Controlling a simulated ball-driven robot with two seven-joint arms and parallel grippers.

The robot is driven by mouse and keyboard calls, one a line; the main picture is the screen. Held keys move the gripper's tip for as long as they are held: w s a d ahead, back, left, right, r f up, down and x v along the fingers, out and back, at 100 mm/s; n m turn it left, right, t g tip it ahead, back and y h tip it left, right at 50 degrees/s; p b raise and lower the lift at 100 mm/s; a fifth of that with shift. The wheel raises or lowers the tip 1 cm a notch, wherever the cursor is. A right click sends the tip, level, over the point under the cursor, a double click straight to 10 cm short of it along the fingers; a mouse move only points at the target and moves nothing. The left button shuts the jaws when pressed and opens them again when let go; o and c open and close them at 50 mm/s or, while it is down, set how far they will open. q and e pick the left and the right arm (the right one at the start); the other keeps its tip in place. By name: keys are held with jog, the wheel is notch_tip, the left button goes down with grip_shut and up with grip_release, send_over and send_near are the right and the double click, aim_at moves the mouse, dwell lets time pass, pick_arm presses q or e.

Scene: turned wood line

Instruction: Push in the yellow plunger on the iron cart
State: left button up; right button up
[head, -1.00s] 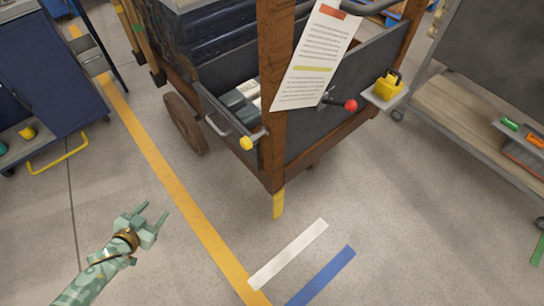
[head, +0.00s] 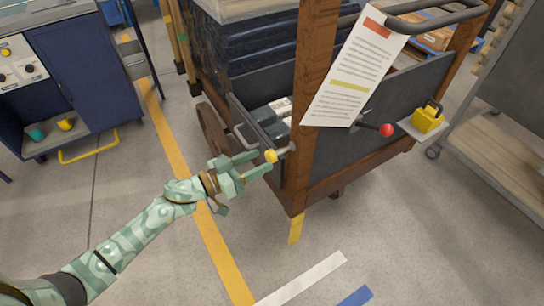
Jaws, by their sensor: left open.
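The yellow plunger (head: 271,156) is a small round knob on a short metal stem, sticking out from the left side of the iron cart (head: 385,120) near its front corner post. My left gripper (head: 258,164) comes in from the left, open, with its fingertips right at the plunger. The knob shows at the ends of the fingers; I cannot tell whether they touch it. The stem is visible between the knob and the cart. My right gripper is not in view.
A printed sheet (head: 355,72) hangs on the cart's corner post. A red-knobbed lever (head: 387,130) and a yellow padlock (head: 428,117) on a small shelf are on the cart's front. A blue cabinet (head: 70,70) stands at left. The floor in front is clear.

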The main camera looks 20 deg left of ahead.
aim_at(267, 157)
pick_arm(q)
jog(key=b+x, duration=0.1)
jog(key=x, duration=0.3)
jog(key=shift+w+d, duration=0.2)
